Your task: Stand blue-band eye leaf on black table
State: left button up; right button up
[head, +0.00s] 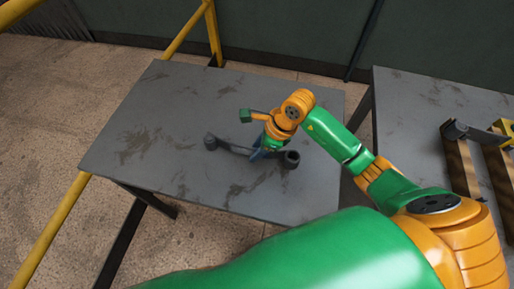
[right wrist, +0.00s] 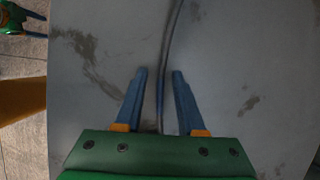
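A dark, curved eye leaf (head: 234,149) is on the black table (head: 150,130), resting on its long edge. A rolled eye shows at each end; the right one opens upward. My right gripper (head: 262,152) is over the leaf's middle, pointing down. In the right wrist view, the leaf (right wrist: 166,60) shows as a thin dark line between the two blue fingers (right wrist: 161,72). They are open, with a gap on each side of it.
A second grey table (head: 415,105) stands at the right, with wooden rails (head: 462,165) and a dark eyed part (head: 457,130) on it. Yellow railings (head: 52,232) run at the left and back. The black table's left half is clear.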

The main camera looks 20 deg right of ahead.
jog(key=shift+r, duration=0.25)
jog(key=v, duration=1.1)
jog(key=shift+d+r, duration=0.2)
jog(key=shift+r, duration=0.15)
jog(key=shift+s+f, duration=0.1)
